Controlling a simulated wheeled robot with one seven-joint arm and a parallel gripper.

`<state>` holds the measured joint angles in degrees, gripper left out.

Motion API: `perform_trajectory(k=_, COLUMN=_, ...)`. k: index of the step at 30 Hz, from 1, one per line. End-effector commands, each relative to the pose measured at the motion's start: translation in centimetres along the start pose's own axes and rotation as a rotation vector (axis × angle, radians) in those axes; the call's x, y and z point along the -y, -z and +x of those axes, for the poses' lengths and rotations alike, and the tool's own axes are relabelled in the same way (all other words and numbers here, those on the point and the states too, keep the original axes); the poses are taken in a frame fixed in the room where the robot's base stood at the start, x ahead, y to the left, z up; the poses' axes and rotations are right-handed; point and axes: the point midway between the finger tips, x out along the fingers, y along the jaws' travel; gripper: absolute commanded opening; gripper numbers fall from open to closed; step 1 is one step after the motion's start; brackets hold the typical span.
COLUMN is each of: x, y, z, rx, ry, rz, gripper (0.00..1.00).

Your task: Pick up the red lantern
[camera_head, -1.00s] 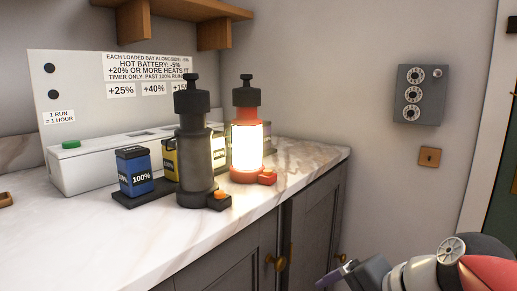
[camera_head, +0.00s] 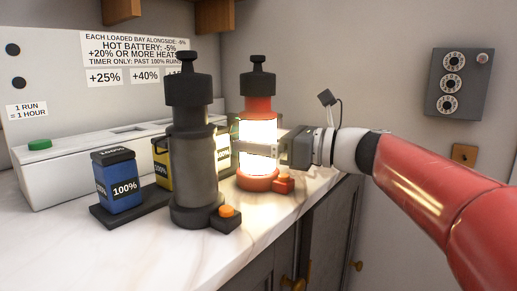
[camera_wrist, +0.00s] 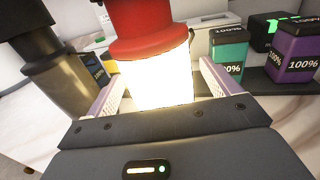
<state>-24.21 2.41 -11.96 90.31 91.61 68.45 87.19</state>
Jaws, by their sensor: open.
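The red lantern (camera_head: 257,105) stands upright on the marble counter, its middle glowing white, with a dark cap and a red base. My gripper (camera_head: 258,148) reaches in from the right at the height of the glowing part. In the wrist view the lantern (camera_wrist: 150,60) stands between the two fingers of my open gripper (camera_wrist: 160,90), one finger on each side. Whether a finger touches it I cannot tell. The lantern's lower part is hidden in the wrist view.
A dark grey lantern (camera_head: 193,150) stands close to its left, also in the wrist view (camera_wrist: 55,70). A blue battery (camera_head: 120,182), a yellow one (camera_head: 161,158), and teal (camera_wrist: 229,55) and purple (camera_wrist: 293,52) ones stand nearby. A white charger box (camera_head: 75,175) lies behind.

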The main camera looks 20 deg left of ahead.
Motion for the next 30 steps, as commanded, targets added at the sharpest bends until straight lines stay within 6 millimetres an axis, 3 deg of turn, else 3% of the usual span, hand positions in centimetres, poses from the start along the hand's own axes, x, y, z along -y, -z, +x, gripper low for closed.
perform_trajectory(k=6, x=-0.1, y=0.0, z=2.6, rx=-0.001, ry=-0.001, rz=0.0, gripper=0.88)
perform_trajectory(k=14, x=0.0, y=0.1, z=2.8, rx=0.0, ry=0.0, rz=-0.001, gripper=0.87)
perform_trajectory(k=27, x=0.0, y=0.1, z=2.8, rx=-0.001, ry=0.001, rz=-0.001, gripper=0.29)
perform_trajectory(k=30, x=-0.1, y=-0.1, z=2.7, rx=0.002, ry=0.001, rz=-0.003, gripper=0.21)
